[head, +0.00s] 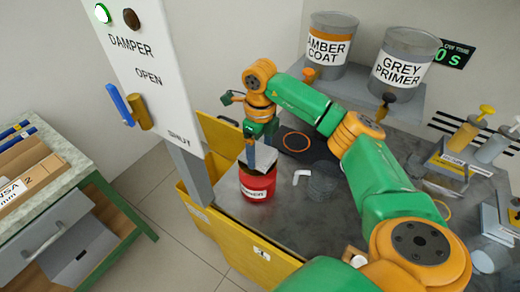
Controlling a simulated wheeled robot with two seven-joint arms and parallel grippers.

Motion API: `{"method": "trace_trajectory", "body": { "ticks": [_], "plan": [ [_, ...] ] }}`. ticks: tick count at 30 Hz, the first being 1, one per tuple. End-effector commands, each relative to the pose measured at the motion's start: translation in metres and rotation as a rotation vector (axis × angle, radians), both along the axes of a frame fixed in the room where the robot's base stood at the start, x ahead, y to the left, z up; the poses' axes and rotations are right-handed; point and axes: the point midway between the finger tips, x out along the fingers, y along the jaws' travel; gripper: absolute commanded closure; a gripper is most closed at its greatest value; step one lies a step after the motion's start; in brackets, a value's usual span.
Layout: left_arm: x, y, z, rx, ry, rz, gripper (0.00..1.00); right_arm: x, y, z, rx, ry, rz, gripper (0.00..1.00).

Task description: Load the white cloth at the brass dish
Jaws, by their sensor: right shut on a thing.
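My right gripper (251,150) reaches down over the red can (257,184) with a white label. It is shut on a pale grey-white piece, which looks like the white cloth (267,158). The cloth is at the top of the red can; I cannot tell whether it touches it. I cannot make out the brass dish; if it is on top of the can, the cloth and gripper hide it. My left gripper is not in view.
The can stands near the yellow wall (232,236) of the grey bench. A small white piece (301,176) and a dark cup (322,186) are to its right. Amber coat (327,48) and grey primer (403,65) cans stand behind. A damper panel (143,58) rises at left.

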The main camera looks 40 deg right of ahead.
Motion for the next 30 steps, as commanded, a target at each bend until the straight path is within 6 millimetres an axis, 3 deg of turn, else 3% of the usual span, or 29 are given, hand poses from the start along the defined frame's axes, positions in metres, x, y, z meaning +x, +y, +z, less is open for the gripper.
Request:
{"method": "trace_trajectory", "body": {
  "ticks": [30],
  "plan": [
    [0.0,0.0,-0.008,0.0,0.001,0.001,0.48,0.0,0.0,-0.012,0.0,0.0,0.0,0.61]
  ]
}}
